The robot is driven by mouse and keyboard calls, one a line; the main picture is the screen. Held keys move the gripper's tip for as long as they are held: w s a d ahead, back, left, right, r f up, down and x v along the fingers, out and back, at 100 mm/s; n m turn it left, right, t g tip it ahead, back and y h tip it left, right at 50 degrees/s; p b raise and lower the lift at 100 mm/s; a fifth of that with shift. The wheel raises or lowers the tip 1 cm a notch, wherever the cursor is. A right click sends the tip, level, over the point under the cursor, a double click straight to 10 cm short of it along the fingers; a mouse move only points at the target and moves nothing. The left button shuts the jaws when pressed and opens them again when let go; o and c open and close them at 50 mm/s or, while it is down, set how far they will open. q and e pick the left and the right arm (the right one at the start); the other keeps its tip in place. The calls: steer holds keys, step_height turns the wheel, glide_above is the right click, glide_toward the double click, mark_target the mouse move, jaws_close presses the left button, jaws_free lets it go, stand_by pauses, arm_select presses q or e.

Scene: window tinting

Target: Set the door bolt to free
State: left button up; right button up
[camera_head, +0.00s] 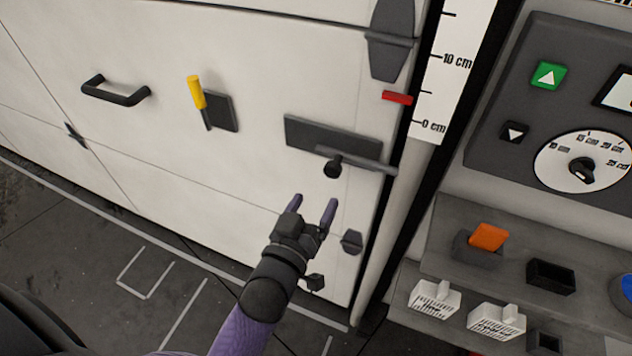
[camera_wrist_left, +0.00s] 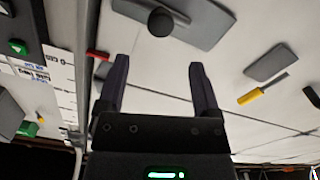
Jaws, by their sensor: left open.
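The door bolt (camera_head: 365,162) is a grey rod with a round black knob (camera_head: 333,169), on a dark plate (camera_head: 305,132) near the right edge of the white door (camera_head: 240,60). The rod reaches right to the door's edge. My left gripper (camera_head: 314,203) is open and empty, a little below the knob in the head view. In the left wrist view, the knob (camera_wrist_left: 161,21) lies beyond the fingertips, between the lines of the two open fingers (camera_wrist_left: 157,72). It does not appear to touch them. My right gripper is not in view.
A black handle (camera_head: 116,94) and a yellow-gripped lever (camera_head: 197,93) are on the door to the left. A red marker (camera_head: 397,97) sits beside the centimetre scale (camera_head: 440,90). A control panel (camera_head: 520,60) and grey shelf (camera_head: 440,222) with small items stand at right.

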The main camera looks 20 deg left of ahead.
mark_target(331, 173)
arm_select(q)
steer(key=w, duration=0.4)
steer(key=w+b, duration=0.1)
steer(key=w, duration=0.3)
steer(key=shift+d+f, duration=0.2)
steer(key=shift+w+b, duration=0.3)
steer(key=shift+w, duration=0.3)
steer(key=shift+r, duration=0.1)
steer(key=shift+c, duration=0.2)
jaws_close()
